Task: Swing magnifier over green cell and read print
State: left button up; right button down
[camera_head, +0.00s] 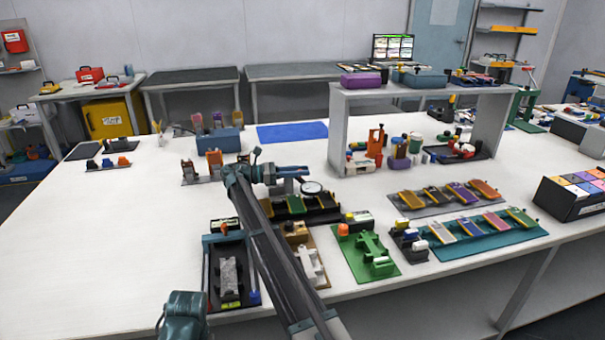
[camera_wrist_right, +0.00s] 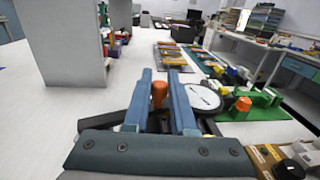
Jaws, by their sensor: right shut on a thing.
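The magnifier (camera_head: 312,187) has a round pale lens in a dark rim and sits over the right part of a black base (camera_head: 325,215). The green cell (camera_head: 295,204) lies on that base, to the left of the lens in the head view. In the right wrist view the magnifier lens (camera_wrist_right: 198,97) is just right of my fingers. My right gripper (camera_head: 298,174) is shut on an upright orange knob (camera_wrist_right: 159,90) beside the lens. The cell's print is not readable here.
A green fixture (camera_head: 366,246) and a brown board (camera_head: 308,238) are close in front. A grey mat (camera_head: 410,208) and a teal mat (camera_head: 490,240) with several cells lie to the right. A white shelf (camera_head: 339,125) stands behind. The left tabletop is mostly clear.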

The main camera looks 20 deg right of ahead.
jog(key=shift+a+m+g, duration=0.4)
jog(key=shift+m+g, duration=0.2)
jog(key=shift+g, duration=0.3)
jog(key=c, duration=0.7)
grip_release()
jog(key=shift+c, duration=0.2)
jog(key=shift+a, duration=0.1)
